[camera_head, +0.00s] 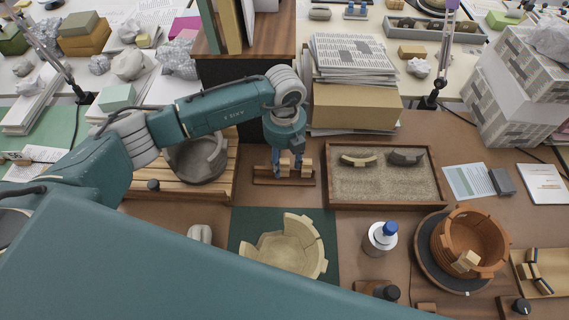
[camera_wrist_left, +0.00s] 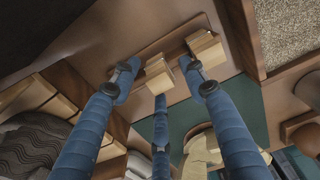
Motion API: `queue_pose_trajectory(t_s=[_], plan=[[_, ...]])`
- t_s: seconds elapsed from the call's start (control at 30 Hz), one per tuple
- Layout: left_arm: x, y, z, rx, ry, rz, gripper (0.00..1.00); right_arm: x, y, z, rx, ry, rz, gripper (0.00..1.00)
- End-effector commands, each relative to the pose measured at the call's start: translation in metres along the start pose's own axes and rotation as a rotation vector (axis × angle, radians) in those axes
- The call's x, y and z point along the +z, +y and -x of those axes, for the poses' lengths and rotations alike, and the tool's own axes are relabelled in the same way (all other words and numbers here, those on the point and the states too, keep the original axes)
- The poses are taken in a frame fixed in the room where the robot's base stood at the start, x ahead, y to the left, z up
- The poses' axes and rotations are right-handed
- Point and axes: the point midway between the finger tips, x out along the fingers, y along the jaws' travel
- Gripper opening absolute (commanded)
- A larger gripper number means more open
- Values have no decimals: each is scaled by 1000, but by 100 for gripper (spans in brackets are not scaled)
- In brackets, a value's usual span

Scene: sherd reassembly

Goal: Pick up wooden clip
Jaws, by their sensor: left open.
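Wooden clips stand on a small dark wooden rack (camera_head: 262,177) at the middle of the table in the head view. One pale wooden clip (camera_head: 308,163) shows just right of my left gripper (camera_head: 286,164), which points down over the rack. In the left wrist view, one clip (camera_wrist_left: 158,76) lies between the spread blue fingers of the left gripper (camera_wrist_left: 162,88). A second clip (camera_wrist_left: 206,50) stands beyond the right finger. The fingers are open, with nothing held. Whether any finger touches a clip I cannot tell. My right gripper is out of view.
A sand tray (camera_head: 385,187) with two sherds lies right of the rack. A slatted wooden stand with a dark bowl (camera_head: 197,158) is on the left. A pale broken pot (camera_head: 285,248) sits on a green mat in front. A blue-capped bottle (camera_head: 381,238) stands nearby.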

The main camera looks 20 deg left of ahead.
Motion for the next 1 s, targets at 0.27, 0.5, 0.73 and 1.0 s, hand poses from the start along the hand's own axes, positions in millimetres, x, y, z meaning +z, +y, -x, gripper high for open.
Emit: queue_pose_trajectory(t_s=[0.27, 0.5, 0.73, 1.0], plan=[[0, 0, 0, 0, 0, 0, 20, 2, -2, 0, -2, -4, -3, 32], [0, 0, 0, 0, 0, 0, 18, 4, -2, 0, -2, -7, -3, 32], [0, 0, 1, -1, 1, -1, 18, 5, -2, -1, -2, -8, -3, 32], [1, -1, 23, -3, -2, -2, 18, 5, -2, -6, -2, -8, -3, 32]])
